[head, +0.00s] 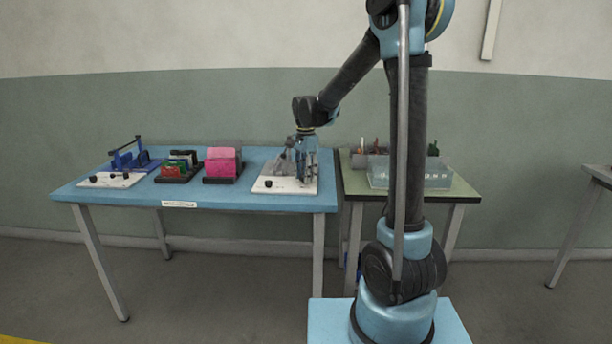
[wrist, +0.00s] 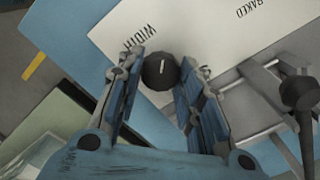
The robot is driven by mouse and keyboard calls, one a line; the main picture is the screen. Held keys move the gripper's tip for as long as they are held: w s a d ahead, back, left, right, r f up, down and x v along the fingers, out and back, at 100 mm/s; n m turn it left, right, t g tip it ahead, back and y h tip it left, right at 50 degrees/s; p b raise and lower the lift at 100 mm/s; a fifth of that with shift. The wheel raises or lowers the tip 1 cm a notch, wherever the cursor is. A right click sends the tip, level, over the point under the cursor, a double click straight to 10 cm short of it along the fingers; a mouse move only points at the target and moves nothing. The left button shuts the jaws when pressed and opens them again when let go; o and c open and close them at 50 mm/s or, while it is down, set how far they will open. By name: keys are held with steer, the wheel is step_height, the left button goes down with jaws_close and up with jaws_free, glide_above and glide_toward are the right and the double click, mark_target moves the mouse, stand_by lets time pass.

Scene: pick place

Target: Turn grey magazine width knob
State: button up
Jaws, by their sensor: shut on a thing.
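The width knob (wrist: 160,71) is a round black knob with a white pointer mark, on a white plate (wrist: 205,40) printed "WIDTH". The grey magazine (wrist: 245,98) shows in the wrist view right of the knob, with grey rails and plates. My gripper (wrist: 161,76) has its two blue fingers on either side of the knob and is shut on it. In the head view my gripper (head: 306,178) is down at the right of the white plate (head: 268,187). There it hides the width knob and part of the grey magazine (head: 286,161).
A second black knob on a stem (wrist: 300,92) stands at the right of the wrist view. The blue table (head: 230,196) also holds a pink stack (head: 223,162), a rack of coloured pieces (head: 178,166) and a blue fixture (head: 130,160). A clear bin (head: 410,173) stands on the green table.

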steer(key=m, duration=0.5)
steer(key=shift+m, duration=2.5)
steer(key=o, duration=1.1)
steer(key=shift+c, duration=0.2)
step_height(320, 180, up, 12)
